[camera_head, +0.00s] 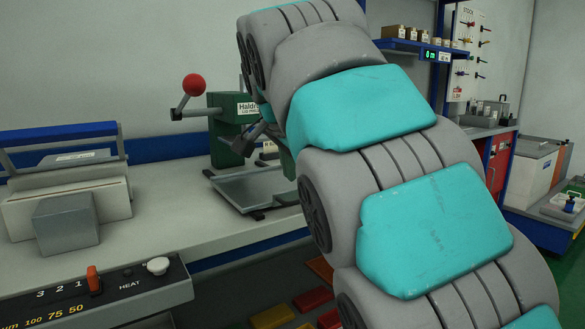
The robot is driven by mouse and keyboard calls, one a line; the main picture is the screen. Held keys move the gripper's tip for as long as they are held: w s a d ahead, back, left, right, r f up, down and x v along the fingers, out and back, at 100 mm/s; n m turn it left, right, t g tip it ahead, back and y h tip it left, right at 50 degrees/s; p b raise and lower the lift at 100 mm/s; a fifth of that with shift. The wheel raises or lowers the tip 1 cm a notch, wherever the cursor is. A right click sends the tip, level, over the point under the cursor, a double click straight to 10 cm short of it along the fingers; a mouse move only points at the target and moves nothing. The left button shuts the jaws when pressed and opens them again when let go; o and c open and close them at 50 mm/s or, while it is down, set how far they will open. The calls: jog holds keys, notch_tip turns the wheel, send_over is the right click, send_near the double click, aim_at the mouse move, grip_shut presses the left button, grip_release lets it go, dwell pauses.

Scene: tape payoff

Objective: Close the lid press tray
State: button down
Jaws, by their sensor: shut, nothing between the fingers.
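The green lid press (228,122) stands on the bench at the middle left, with a lever ending in a red ball (195,84). Its grey flat tray (236,190) sticks out from the press toward the front of the bench. No object shows on the visible part of the tray. My gripper (238,146) is partly hidden behind my own arm. Its dark tip is shut and empty, in front of the press and above the tray in the picture. I cannot tell whether it touches either. My arm covers the right side of the tray and press.
A beige device with a grey block (67,222) stands on the bench at left. A heat control panel (120,290) is at the lower left. Red and yellow bins (272,317) lie below the bench edge. The bench between device and tray is clear.

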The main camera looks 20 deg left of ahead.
jog(key=x, duration=0.7)
jog(key=shift+w+f, duration=0.15)
jog(key=shift+f, duration=0.1)
